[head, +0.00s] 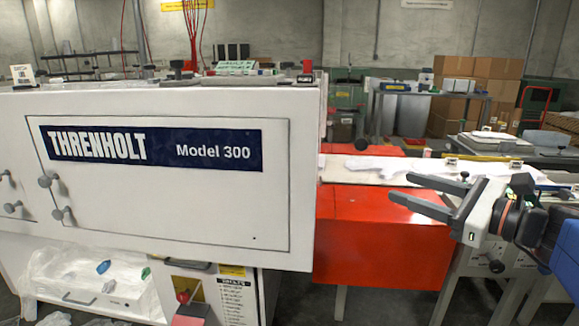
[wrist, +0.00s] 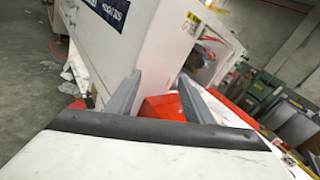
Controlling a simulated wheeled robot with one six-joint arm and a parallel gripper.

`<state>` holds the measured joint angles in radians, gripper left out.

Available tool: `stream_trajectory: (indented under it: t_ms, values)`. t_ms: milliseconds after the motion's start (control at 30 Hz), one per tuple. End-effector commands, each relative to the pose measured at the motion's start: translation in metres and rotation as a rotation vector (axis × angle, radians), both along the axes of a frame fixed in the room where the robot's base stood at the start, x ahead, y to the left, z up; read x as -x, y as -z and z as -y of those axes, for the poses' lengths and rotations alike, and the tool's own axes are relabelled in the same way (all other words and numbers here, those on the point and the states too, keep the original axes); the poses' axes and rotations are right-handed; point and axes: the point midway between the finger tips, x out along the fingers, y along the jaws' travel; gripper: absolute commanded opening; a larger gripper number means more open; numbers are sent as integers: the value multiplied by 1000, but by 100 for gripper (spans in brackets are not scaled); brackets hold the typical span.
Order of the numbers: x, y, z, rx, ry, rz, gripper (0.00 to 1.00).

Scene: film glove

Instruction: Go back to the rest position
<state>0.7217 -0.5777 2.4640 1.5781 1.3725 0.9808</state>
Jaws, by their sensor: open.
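My gripper (head: 422,194) is at the right in the head view, with its two grey fingers apart and pointing left. It is open and nothing shows between the fingers. It hangs in the air in front of the red box-shaped housing (head: 375,235). In the wrist view my gripper (wrist: 160,92) shows both fingers spread, with the red housing (wrist: 163,106) behind them. The white machine (head: 290,180) marked Threnholt Model 300 fills the left of the head view. Its white side also shows in the wrist view (wrist: 145,40).
A white conveyor bed (head: 362,168) with pale film-like material runs right from the machine, behind my gripper. Cardboard boxes (head: 495,85) and a grey table (head: 430,92) stand at the back. Grey floor (wrist: 30,90) is open at the wrist view's left.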

Motion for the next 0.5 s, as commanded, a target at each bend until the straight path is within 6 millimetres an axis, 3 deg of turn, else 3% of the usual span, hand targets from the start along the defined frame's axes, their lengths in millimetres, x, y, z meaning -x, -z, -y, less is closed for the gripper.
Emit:
stream_trajectory:
  t_ms: [233, 367, 500]
  values:
    - [34, 76, -51, 427, -212, -36, 47]
    - [59, 118, -64, 699, -358, -17, 47]
    - [86, 158, -64, 989, -532, 32, 47]
